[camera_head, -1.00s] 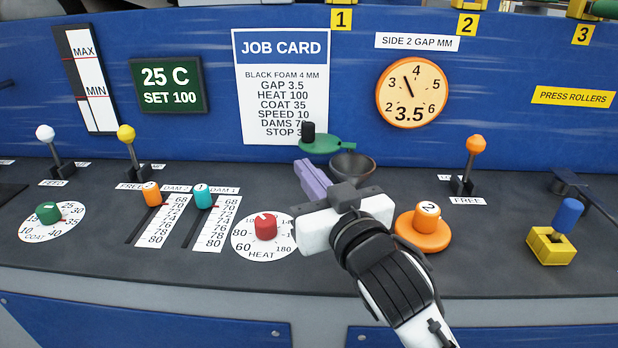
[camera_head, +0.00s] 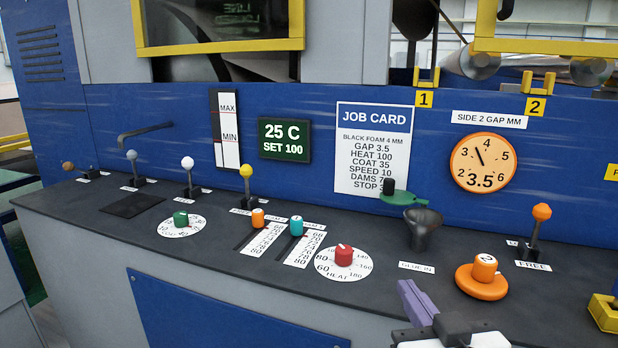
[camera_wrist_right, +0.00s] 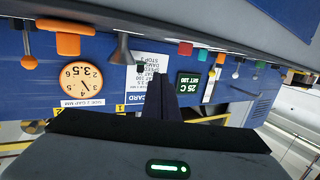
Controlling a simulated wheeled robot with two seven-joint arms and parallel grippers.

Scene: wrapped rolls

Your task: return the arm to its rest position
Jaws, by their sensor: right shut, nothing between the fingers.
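My right gripper (camera_head: 415,300) is at the bottom right of the head view, over the front part of the dark console top, with most of its arm outside the picture. Its purple fingers are shut with nothing between them. In the right wrist view, which shows the scene upside down, the shut fingers (camera_wrist_right: 165,92) stand out in front of the console, clear of its controls. My left gripper is not in view.
The console top (camera_head: 110,225) carries a red HEAT knob (camera_head: 344,255), an orange knob numbered 2 (camera_head: 484,267), a dark funnel (camera_head: 423,229) and an orange-topped lever (camera_head: 538,230). The blue panel (camera_head: 300,180) with the job card (camera_head: 373,150) rises behind.

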